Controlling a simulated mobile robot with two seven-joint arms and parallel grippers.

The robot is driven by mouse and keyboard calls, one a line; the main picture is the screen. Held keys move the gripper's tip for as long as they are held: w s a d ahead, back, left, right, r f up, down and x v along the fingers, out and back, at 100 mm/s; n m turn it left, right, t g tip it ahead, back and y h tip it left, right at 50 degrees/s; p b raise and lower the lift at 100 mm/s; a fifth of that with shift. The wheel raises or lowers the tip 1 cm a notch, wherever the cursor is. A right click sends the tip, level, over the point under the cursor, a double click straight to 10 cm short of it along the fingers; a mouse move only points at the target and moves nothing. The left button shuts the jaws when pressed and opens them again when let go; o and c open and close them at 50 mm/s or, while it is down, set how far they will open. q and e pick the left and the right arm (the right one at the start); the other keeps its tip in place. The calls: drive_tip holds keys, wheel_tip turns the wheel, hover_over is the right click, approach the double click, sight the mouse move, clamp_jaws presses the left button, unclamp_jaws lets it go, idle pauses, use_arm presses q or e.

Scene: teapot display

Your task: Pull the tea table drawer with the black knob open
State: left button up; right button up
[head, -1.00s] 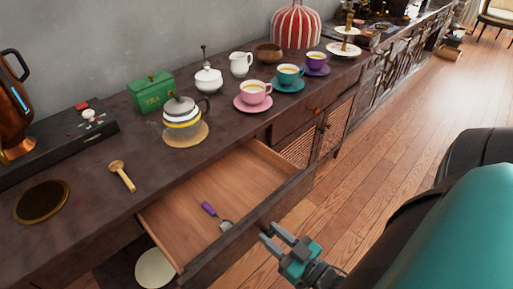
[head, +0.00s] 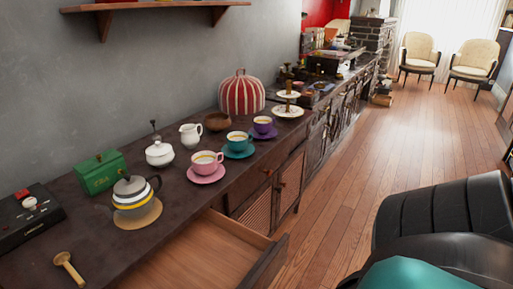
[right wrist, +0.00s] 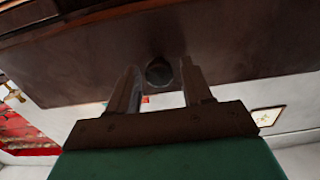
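The tea table drawer (head: 195,250) stands pulled out of the tea table (head: 95,235) at the bottom of the head view. Its inside is light wood and its front (head: 270,264) is dark; the lower part is cut off. In the right wrist view a round black knob (right wrist: 159,73) sits on a dark wood face (right wrist: 90,70). My right gripper (right wrist: 158,80) has its fingers apart, one on each side of the knob, with small gaps showing. The head view does not show either gripper.
A glass teapot (head: 135,196), a pink cup (head: 206,163), a green tin (head: 100,172) and a wooden spoon (head: 68,265) stand or lie on the table top. A cabinet door with a woven panel (head: 290,185) is right of the drawer. Open floor (head: 340,190) lies to the right.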

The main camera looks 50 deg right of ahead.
drive_tip(key=shift+o, duration=0.4)
drive_tip(key=shift+s, duration=0.1)
drive_tip(key=s+d, duration=0.1)
drive_tip(key=s, duration=1.1)
drive_tip(key=shift+s, duration=0.3)
